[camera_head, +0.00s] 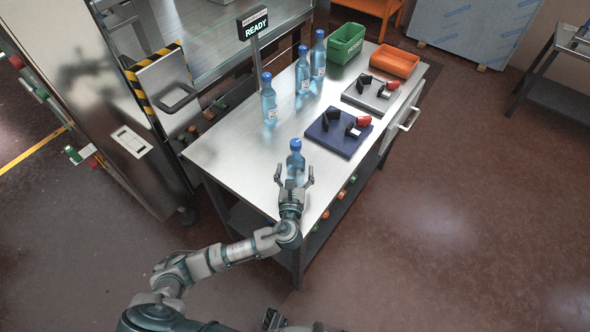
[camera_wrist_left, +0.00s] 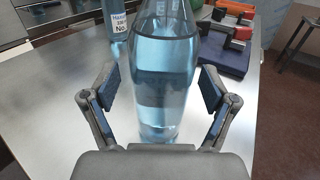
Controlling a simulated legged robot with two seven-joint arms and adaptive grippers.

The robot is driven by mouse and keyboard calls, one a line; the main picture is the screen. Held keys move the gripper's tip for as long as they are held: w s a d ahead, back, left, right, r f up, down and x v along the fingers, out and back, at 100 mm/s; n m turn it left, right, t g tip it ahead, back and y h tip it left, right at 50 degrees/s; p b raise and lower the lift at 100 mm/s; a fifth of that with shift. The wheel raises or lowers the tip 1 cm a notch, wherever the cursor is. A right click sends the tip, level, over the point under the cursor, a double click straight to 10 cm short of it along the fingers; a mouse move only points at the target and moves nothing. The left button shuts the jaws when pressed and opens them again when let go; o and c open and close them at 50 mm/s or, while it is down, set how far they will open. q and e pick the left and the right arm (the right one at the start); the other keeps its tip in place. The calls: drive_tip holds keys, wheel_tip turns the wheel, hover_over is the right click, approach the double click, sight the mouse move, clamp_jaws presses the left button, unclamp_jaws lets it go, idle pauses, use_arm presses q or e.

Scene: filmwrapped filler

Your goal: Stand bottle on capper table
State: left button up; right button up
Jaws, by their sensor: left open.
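A blue-capped clear blue bottle (camera_head: 296,157) stands upright near the front of the metal capper table (camera_head: 228,155). My left gripper (camera_head: 294,179) is open at table height, with its fingers around the lower part of this bottle. In the left wrist view the bottle (camera_wrist_left: 167,75) stands between the two open fingers (camera_wrist_left: 160,92), with gaps on both sides. Its top is cut off there. Three more bottles stand farther back: one at the left (camera_head: 269,99), one in the middle (camera_head: 302,72) and one at the back (camera_head: 318,56).
A dark blue fixture plate (camera_head: 330,140) and a grey one (camera_head: 362,99), both with black and red clamps, lie along the right side. A green bin (camera_head: 345,42) and an orange bin (camera_head: 394,62) sit at the back. A READY sign (camera_head: 253,23) stands at the left edge.

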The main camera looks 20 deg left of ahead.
use_arm(q)
drive_tip(key=s, duration=0.3)
drive_tip(key=s+d, duration=0.1)
drive_tip(key=s, duration=0.3)
drive_tip(key=s+d+p, duration=0.1)
drive_tip(key=s, duration=0.2)
drive_tip(key=shift+s+d, duration=0.15)
drive_tip(key=shift+s, duration=0.15)
drive_tip(key=shift+s+r, duration=0.1)
drive_tip(key=shift+s, duration=0.4)
use_arm(e)
drive_tip(key=shift+s+d+f, duration=0.15)
drive_tip(key=shift+s+f, duration=0.85)
drive_tip(key=shift+f, duration=0.15)
drive_tip(key=shift+w, duration=0.15)
drive_tip(key=shift+r, duration=0.1)
